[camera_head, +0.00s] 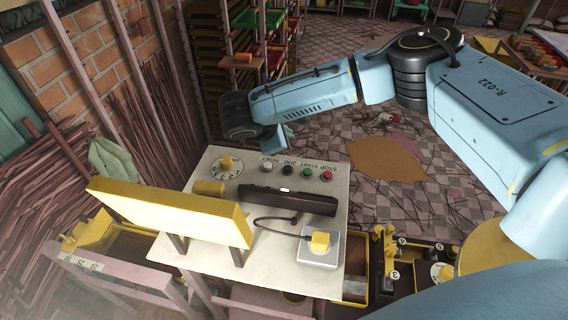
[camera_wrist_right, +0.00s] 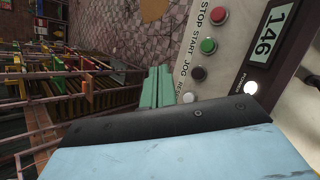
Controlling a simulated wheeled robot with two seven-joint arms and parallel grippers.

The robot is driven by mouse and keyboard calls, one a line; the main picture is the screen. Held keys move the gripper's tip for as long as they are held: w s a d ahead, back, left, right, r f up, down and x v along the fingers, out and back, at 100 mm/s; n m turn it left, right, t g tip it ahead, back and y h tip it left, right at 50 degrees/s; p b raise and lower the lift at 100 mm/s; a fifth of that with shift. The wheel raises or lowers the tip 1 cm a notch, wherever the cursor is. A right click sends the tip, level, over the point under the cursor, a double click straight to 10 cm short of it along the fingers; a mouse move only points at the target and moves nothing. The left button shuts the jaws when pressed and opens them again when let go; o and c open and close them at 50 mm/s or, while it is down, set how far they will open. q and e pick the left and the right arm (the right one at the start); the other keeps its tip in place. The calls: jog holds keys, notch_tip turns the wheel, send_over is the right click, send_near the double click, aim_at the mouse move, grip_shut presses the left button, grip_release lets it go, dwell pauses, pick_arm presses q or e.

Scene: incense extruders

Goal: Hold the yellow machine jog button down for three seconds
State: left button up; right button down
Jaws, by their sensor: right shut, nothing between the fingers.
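The cream control panel (camera_head: 225,258) of the yellow machine has a row of buttons labelled STOP, START, JOG and RESET. The dark jog button (camera_head: 287,170) sits between the green start button (camera_head: 307,172) and the white reset button (camera_head: 266,168). In the right wrist view the jog button (camera_wrist_right: 198,73) shows uncovered. My right gripper (camera_head: 272,142) is over the panel's far edge, close to the RESET end of the row. Its teal fingers (camera_wrist_right: 155,88) are together and empty, beside the JOG and RESET labels and apart from the jog button. My left gripper is not in view.
A red stop button (camera_head: 326,175) ends the row. A display (camera_wrist_right: 272,32) reads 146 or 1.46, near a lit white power light (camera_wrist_right: 250,88). A yellow hood (camera_head: 170,212), a dial (camera_head: 226,164) and a grey box with a yellow knob (camera_head: 320,242) occupy the panel.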

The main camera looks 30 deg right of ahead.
send_over(285, 170)
notch_tip(285, 170, down, 5)
jog(key=shift+r, duration=0.2)
notch_tip(285, 170, down, 3)
jog(key=shift+f+b, duration=0.15)
jog(key=shift+b, duration=0.35)
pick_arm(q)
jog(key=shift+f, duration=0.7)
pick_arm(e)
jog(key=shift+f, duration=0.5)
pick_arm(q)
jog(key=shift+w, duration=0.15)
pick_arm(e)
jog(key=shift+f, duration=0.1)
dwell(0.5)
jog(key=shift+f, duration=0.3)
